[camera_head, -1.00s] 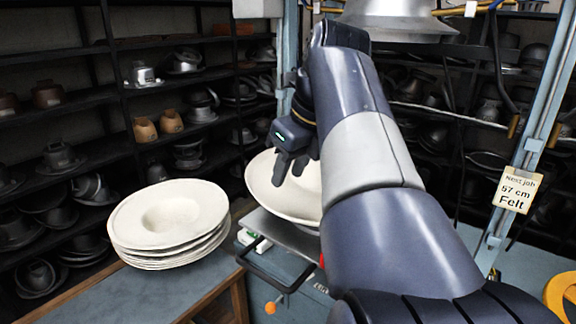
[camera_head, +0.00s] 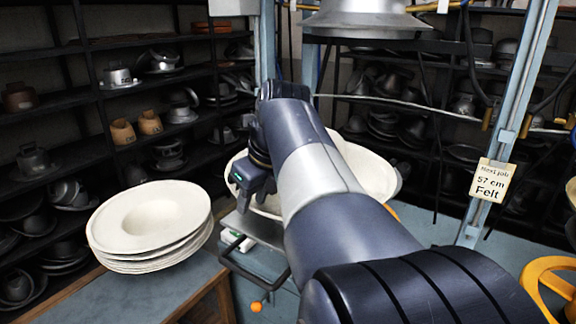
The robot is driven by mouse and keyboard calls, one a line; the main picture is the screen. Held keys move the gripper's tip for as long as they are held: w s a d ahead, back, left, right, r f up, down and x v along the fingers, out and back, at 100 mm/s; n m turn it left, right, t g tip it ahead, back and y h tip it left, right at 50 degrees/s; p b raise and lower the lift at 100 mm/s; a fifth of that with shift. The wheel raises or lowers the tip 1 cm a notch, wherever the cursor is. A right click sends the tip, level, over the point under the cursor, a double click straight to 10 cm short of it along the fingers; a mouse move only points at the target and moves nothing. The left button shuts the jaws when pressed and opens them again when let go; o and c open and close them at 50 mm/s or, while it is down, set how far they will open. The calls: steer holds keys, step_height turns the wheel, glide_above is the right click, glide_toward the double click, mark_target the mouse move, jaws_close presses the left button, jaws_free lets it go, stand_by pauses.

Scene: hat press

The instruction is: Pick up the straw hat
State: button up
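A pale cream, wide-brimmed hat (camera_head: 362,168) lies on the press, partly hidden behind my arm. A stack of several similar cream hats (camera_head: 150,217) sits on the bench at the left, with a dished crown hollow in the top one. I cannot tell from the surface which of them is straw. My gripper (camera_head: 254,198) hangs over the left part of the hat on the press, its dark fingers mostly hidden against the arm. I cannot tell whether it touches the hat or is open.
The metal press head (camera_head: 362,18) hangs above the hat on the press. Shelves of metal hat blocks fill the back. An orange knob (camera_head: 256,307) sticks out below the press.

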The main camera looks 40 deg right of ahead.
jaws_close()
steer(key=shift+r, duration=0.1)
stand_by(0.4)
